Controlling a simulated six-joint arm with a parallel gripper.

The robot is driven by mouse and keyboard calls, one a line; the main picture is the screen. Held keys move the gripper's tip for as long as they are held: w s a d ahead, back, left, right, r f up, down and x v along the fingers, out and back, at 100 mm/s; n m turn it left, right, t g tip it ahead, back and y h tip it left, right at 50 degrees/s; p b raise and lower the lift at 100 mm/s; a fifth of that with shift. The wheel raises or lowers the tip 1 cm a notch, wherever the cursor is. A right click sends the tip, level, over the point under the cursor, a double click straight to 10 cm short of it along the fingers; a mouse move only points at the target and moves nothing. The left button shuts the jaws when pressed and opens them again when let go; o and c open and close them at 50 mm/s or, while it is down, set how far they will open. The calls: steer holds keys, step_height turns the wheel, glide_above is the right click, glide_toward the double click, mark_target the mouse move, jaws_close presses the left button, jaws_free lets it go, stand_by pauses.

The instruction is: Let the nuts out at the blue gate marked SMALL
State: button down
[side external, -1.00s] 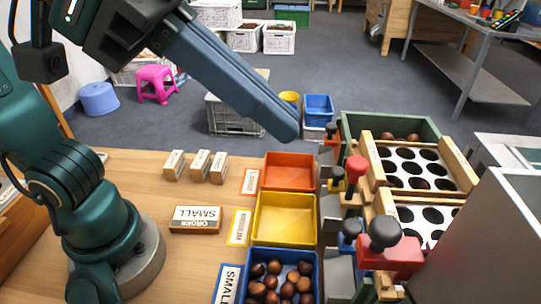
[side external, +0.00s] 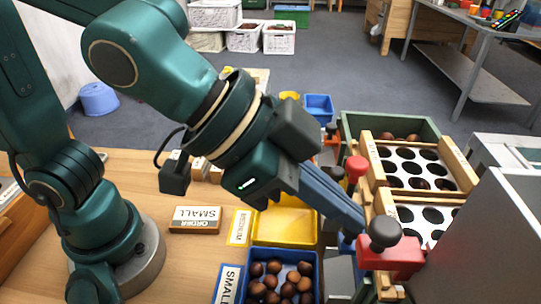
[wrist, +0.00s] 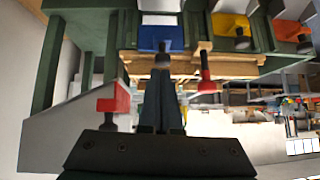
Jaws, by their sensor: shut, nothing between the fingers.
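The blue gate (wrist: 152,37) is a blue panel with a dark knob (wrist: 162,60) at the top middle of the wrist view. In the side view only a bit of its blue (side external: 346,244) shows behind my fingers. My gripper (side external: 359,224) is shut and empty. Its fingertips (wrist: 162,74) appear close to the dark knob in the wrist view; I cannot tell whether they touch. The blue bin (side external: 318,268) holds several brown chestnuts, with a blue-edged SMALL label (side external: 228,284) beside it. An order block (side external: 196,219) reading SMALL stands on the table.
A red block with a big black knob (side external: 384,233) stands just right of my fingertips. A red knob (side external: 356,167) and wooden-framed trays with holes (side external: 447,153) lie behind. The yellow bin (side external: 285,226) is partly covered by my arm. A grey panel (side external: 475,240) rises at right.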

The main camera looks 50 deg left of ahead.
mark_target(345, 243)
steer(key=shift+f, duration=0.2)
step_height(345, 243, down, 3)
steer(key=shift+r, duration=0.1)
steer(key=shift+f, duration=0.65)
steer(key=shift+s+a, duration=0.1)
